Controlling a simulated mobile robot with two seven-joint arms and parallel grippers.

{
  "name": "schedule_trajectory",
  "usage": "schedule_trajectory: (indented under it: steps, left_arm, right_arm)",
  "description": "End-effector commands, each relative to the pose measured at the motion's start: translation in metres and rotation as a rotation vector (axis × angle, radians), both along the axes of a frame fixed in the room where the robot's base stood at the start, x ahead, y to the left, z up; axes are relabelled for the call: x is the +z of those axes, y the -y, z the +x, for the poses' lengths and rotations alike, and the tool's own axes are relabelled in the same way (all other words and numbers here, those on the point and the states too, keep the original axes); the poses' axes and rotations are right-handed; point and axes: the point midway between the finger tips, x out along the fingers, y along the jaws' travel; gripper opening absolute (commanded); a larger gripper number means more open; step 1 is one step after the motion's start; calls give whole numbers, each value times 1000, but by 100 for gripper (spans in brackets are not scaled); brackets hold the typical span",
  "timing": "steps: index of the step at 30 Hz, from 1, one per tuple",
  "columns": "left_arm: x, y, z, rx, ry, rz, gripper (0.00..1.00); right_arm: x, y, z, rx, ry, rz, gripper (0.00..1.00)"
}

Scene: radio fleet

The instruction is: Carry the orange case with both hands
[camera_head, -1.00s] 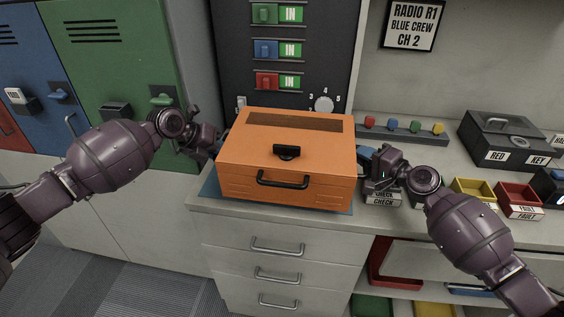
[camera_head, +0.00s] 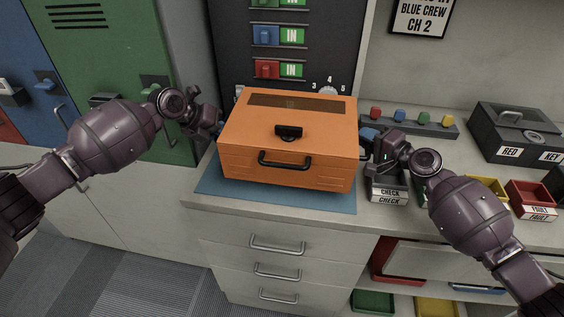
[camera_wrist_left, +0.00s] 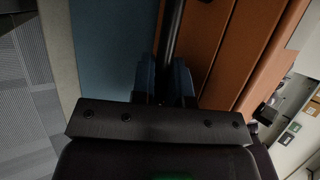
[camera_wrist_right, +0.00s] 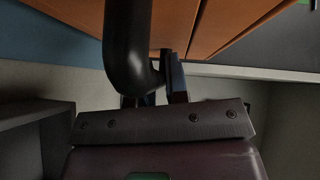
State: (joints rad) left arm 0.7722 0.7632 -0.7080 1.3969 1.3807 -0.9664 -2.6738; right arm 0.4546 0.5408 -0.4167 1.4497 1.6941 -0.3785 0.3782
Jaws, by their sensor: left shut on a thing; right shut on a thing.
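The orange case (camera_head: 285,125) is shut and level, with a black latch and front handle. It seems to hang just above the blue mat (camera_head: 275,199) on the counter; the gap beneath is hard to see. My left gripper (camera_head: 217,130) is at its left side. In the left wrist view its fingers (camera_wrist_left: 163,82) are shut on a black side handle (camera_wrist_left: 172,35). My right gripper (camera_head: 369,141) is at the right side. In the right wrist view its fingers (camera_wrist_right: 155,85) are shut on the other black handle (camera_wrist_right: 127,45). The case hides part of the mat.
A grey CHECK bin (camera_head: 388,188) stands close to the right gripper. Yellow and red (camera_head: 530,196) bins and a black key box (camera_head: 518,135) are farther right. A dark switch panel (camera_head: 230,50) rises behind the case. Drawers (camera_head: 277,245) are below.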

Motion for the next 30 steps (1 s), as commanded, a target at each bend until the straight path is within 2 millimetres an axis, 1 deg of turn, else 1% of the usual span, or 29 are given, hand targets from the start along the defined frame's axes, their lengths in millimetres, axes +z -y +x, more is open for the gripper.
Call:
schedule_trajectory:
  steps: [1, 4, 19, 30]
  left_arm:
    - [2, 1, 1, 0, 3, -3, 0]
    - [1, 1, 1, 1, 3, -3, 0]
    - [-14, 1, 1, 0, 2, -4, 0]
    - [-18, 1, 1, 0, 3, -3, 0]
  right_arm:
    - [3, 0, 1, 0, 4, 2, 0]
    - [1, 0, 1, 0, 4, 1, 0]
    - [-14, 0, 1, 0, 3, 3, 0]
    - [-17, -1, 1, 1, 5, 2, 0]
